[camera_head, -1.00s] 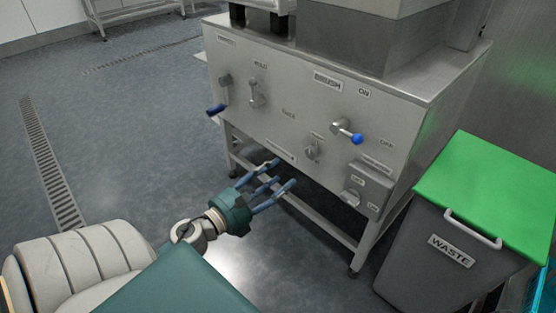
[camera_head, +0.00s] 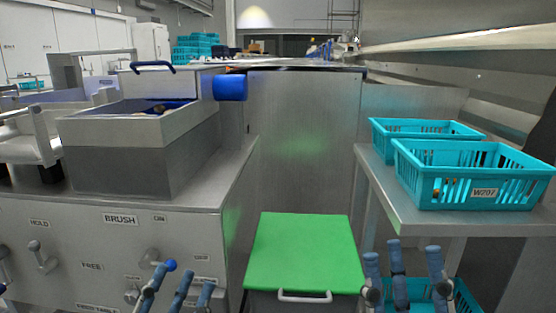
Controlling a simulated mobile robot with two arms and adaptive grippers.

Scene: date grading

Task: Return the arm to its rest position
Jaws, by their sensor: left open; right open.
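My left gripper (camera_head: 182,284) shows at the bottom edge, left of centre, with its blue fingers pointing up, open and empty. It overlaps the lower right of the machine's control panel (camera_head: 70,252) in the picture, near a lever with a blue knob (camera_head: 171,265). I cannot tell how far apart they are. My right gripper (camera_head: 402,262) is at the bottom right, fingers up, open and empty, in front of a lower turquoise crate (camera_head: 455,297). Both arms are mostly hidden below the picture's edge.
A waste bin with a green lid (camera_head: 300,250) stands between the machine and a steel side table (camera_head: 400,205). Two turquoise crates, a rear one (camera_head: 425,126) and a front one labelled W207 (camera_head: 425,190), sit on that table. A steel hopper (camera_head: 125,130) tops the machine.

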